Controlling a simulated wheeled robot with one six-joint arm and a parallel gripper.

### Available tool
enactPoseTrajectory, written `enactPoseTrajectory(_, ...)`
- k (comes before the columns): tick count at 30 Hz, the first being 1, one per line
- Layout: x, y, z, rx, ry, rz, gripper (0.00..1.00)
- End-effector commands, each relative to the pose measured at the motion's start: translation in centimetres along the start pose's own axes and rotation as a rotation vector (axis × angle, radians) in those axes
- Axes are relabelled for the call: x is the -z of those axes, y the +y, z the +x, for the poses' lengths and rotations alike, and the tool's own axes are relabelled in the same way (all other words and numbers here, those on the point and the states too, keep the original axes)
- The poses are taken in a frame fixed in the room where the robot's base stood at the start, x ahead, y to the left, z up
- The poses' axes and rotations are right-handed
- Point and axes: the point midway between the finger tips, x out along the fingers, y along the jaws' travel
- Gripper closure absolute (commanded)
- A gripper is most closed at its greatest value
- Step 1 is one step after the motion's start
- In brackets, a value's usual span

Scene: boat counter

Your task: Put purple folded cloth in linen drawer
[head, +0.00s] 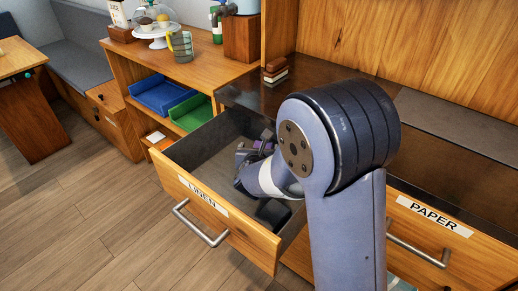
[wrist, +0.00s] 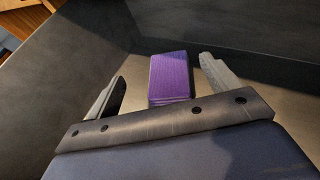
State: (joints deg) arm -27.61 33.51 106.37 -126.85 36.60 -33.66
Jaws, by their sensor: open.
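The linen drawer (head: 219,228) is pulled open, with a LINEN label and a bar handle on its wooden front. My gripper (head: 262,146) reaches down inside it, largely hidden by my arm in the head view. In the wrist view my gripper (wrist: 160,88) is open, one finger on each side of the purple folded cloth (wrist: 169,76). The cloth lies on the drawer floor between and just beyond the fingers, with a gap on both sides.
A drawer labelled PAPER (head: 437,222) is at the right, beyond my arm. A blue tray (head: 165,95) and a green tray (head: 190,112) sit on the shelf at the left. Dark drawer walls (wrist: 85,75) stand close around my gripper. The floor at the left is clear.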

Motion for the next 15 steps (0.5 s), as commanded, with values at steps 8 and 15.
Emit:
enactPoseTrajectory(8, -0.8, 0.0, -0.3, 0.000, 0.001, -0.001, 0.16)
enactPoseTrajectory(15, -1.2, 0.1, -3.8, -0.004, -0.001, 0.000, 0.16)
